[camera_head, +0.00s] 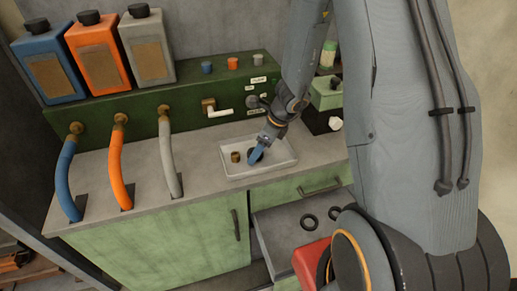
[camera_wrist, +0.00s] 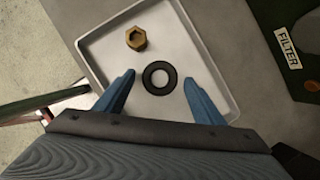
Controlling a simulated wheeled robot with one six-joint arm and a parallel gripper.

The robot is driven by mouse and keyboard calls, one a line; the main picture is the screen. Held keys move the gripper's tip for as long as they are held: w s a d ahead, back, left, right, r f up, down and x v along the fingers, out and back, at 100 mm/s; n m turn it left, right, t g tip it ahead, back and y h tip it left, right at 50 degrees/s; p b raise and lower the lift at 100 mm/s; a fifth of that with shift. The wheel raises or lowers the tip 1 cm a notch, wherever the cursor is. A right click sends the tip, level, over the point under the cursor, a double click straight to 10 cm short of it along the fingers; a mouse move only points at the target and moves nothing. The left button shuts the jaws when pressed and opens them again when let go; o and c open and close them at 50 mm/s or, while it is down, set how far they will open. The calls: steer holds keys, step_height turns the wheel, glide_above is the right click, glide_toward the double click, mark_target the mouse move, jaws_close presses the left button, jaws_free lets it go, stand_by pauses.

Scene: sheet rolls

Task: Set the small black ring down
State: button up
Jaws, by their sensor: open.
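The small black ring (camera_wrist: 159,78) lies flat in the white tray in the wrist view, close to the tray's middle. In the head view it is mostly hidden behind my gripper, with a dark edge (camera_head: 260,154) showing. The white tray (camera_head: 284,166) sits on the grey counter; its rim also shows in the wrist view (camera_wrist: 208,58). My gripper (camera_wrist: 159,92) is open, its two blue fingers on either side of the ring and apart from it. In the head view my gripper (camera_head: 254,160) reaches down into the tray.
A brass nut (camera_wrist: 136,39) lies in the tray near the ring. Dark rings (camera_head: 308,221) lie in the open drawer (camera_head: 275,232) below. A green panel (camera_head: 180,115) with hoses and a white lever (camera_head: 217,112) stands behind.

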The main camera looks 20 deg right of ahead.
steer(key=shift+r, duration=0.15)
steer(key=p+v, duration=0.2)
steer(key=v, duration=1)
steer(key=s+a+r+n+h, duration=0.1)
steer(key=s+a+r+n, duration=0.1)
steer(key=s+n, duration=0.5)
steer(key=s+a+r+n+g+h, duration=0.1)
steer(key=s+r+n, duration=0.3)
steer(key=n, duration=1.4)
steer(key=s+a+h, duration=0.1)
steer(key=s, duration=0.2)
steer(key=shift+n, duration=0.4)
steer(key=shift+a, duration=0.1)
step_height(320, 180, down, 2)
steer(key=shift+f+b, duration=0.15)
steer(key=shift+b, duration=1.1)
